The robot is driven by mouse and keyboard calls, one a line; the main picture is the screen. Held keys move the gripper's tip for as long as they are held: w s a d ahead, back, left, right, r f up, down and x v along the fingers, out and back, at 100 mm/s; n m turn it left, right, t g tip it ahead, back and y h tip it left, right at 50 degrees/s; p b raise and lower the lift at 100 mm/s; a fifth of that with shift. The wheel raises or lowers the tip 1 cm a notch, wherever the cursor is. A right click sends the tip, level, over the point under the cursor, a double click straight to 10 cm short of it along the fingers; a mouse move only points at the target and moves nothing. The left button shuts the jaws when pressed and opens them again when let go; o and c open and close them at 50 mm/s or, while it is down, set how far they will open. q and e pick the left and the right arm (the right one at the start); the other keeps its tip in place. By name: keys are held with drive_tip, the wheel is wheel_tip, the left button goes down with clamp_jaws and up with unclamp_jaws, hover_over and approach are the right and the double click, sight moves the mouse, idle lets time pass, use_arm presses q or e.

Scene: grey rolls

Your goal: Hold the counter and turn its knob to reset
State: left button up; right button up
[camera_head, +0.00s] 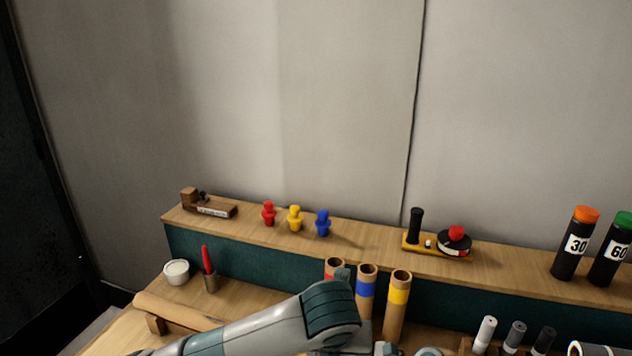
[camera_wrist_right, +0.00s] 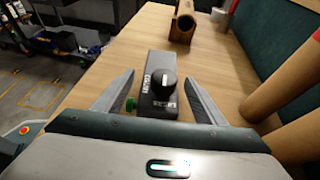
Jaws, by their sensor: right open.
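The counter (camera_wrist_right: 158,62) is a dark grey box with a white lettered label, lying on the wooden desk in the right wrist view. A round black knob (camera_wrist_right: 163,87) with a white mark stands on its top near my side. A small green part (camera_wrist_right: 130,104) shows at its left. My right gripper (camera_wrist_right: 159,78) is open, with one finger on each side of the counter. I cannot tell whether the fingers touch it. In the head view the counter does not show. A grey and green arm link of mine covers the lower middle there. My left gripper is not in view.
Cardboard tubes (camera_wrist_right: 282,82) stand close at the right of the right gripper. A wooden holder (camera_wrist_right: 183,22) lies beyond the counter. In the head view, tubes with coloured bands (camera_head: 396,303) stand before a shelf (camera_head: 365,236) holding coloured pegs (camera_head: 295,218) and black bottles (camera_head: 575,245).

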drive_tip(key=v, duration=0.9)
drive_tip(key=shift+s, duration=0.15)
